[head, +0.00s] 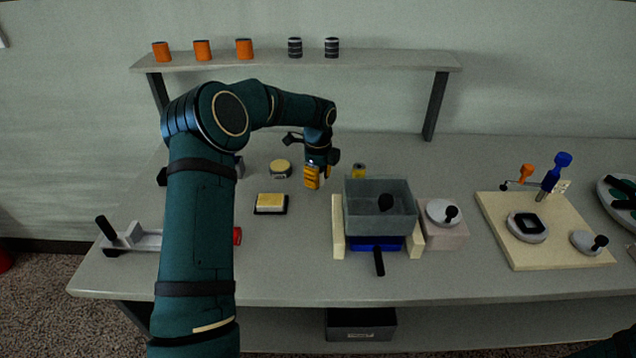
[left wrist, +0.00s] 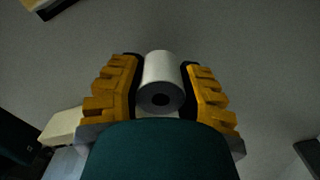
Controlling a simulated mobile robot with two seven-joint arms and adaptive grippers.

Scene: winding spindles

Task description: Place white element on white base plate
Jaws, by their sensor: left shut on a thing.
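My left gripper (head: 319,175) is above the middle of the bench, left of the grey bin, with its yellow finger pads pointing down. In the head view the element is hidden by the fingers. A pale cream plate (head: 520,252) lies flat at the right of the bench, apart from the gripper. I cannot tell whether it is the white base plate. My right gripper is not in view.
A grey bin (head: 378,215) stands between pale blocks right of the gripper. A box with a round white top (head: 443,212) is beside it. A yellow-topped block (head: 271,203) and a round yellow-topped piece (head: 280,168) are on the left. A shelf (head: 290,62) runs behind.

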